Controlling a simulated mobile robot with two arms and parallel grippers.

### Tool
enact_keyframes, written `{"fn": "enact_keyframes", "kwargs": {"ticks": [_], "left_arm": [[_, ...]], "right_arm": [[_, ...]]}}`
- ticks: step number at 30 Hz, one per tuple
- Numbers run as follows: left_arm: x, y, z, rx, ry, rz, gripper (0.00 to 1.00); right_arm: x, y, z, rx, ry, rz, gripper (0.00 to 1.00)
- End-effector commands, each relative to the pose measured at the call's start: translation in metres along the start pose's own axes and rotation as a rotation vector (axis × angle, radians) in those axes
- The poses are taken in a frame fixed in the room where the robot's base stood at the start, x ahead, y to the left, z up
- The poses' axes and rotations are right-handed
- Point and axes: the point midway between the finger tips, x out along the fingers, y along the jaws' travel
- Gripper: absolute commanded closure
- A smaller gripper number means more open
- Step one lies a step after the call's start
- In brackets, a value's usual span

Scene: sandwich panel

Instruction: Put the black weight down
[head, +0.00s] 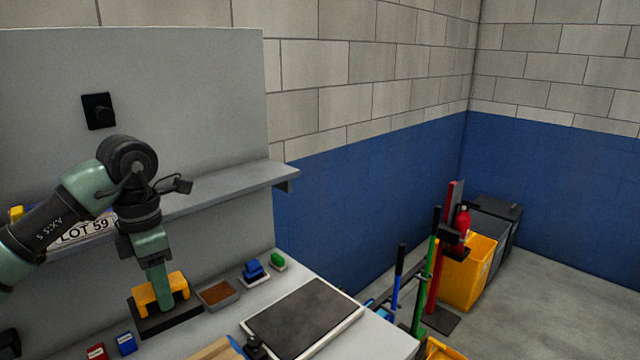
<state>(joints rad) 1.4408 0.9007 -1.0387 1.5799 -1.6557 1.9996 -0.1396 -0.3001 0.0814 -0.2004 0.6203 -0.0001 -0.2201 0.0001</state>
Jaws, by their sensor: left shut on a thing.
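The black weight (168,324) is a flat dark block with a yellow handle (143,298) on top, at the lower left of the head view. My left gripper (161,298) points straight down and is shut on the yellow handle. The weight looks level and is over the light workbench, left of the small brown-filled tray. I cannot tell whether its underside touches the bench. My fingers hide part of the handle.
A dark panel in a light frame (305,317) lies on the bench at the right. Red (97,352) and blue (126,343) blocks are in front. A shelf (230,187) juts out above.

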Motion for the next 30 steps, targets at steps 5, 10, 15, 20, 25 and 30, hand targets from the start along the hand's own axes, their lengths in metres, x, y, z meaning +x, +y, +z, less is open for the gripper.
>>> {"fn": "enact_keyframes", "kwargs": {"ticks": [5,10,15,20,25,30], "left_arm": [[0.016,-0.018,0.007,0.287,-0.002,0.002,1.0],[0.042,-0.048,0.012,0.705,-0.001,0.002,1.0],[0.069,-0.083,0.014,1.148,-0.001,0.002,1.0],[0.094,-0.12,0.01,1.569,-0.001,0.003,1.0],[0.115,-0.157,0.001,1.963,-0.001,0.002,1.0],[0.128,-0.183,-0.007,2.232,-0.001,0.005,1.0]], "right_arm": [[0.001,0.0,0.0,0.0,0.0,0.0,0.64],[0.001,0.0,0.0,0.0,0.0,0.0,0.64],[0.002,0.0,0.0,0.001,0.0,0.0,0.64],[0.003,0.0,0.0,0.001,0.0,0.0,0.64],[0.004,0.0,0.0,0.001,0.0,0.0,0.64],[0.004,-0.001,0.0,0.001,0.0,-0.001,0.64]]}}
